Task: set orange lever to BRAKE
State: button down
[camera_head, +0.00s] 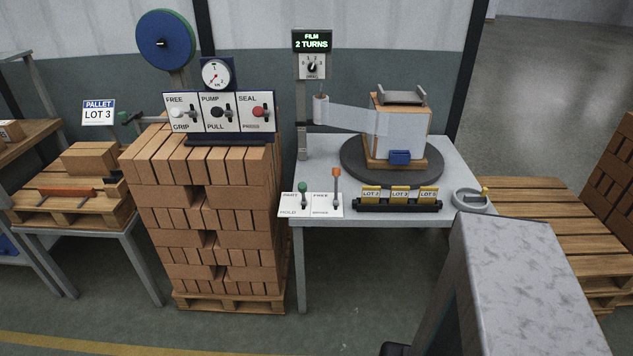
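The orange lever (336,173) stands on the front left of the grey table, with its orange knob up at the far end. Its white plate (322,208) reads FREE at the top, and a smaller word at the bottom is too blurred to read surely. The lever leans up towards the FREE side. A green-knobbed lever (303,188) stands just to its left on a plate that reads HOLD at the bottom. My grey arm link fills the lower right. My gripper is not in view.
A turntable (378,172) carries a film-wrapped brick stack (400,128). A rack of LOT tags (398,207) stands right of the levers, with a grey ring-shaped item (471,199) beyond. A tall brick stack (205,215) stands left of the table (375,219).

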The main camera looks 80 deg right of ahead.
aim_at(336, 171)
jog(key=u, duration=0.8)
jog(key=k, duration=1.95)
jog(key=z, duration=1)
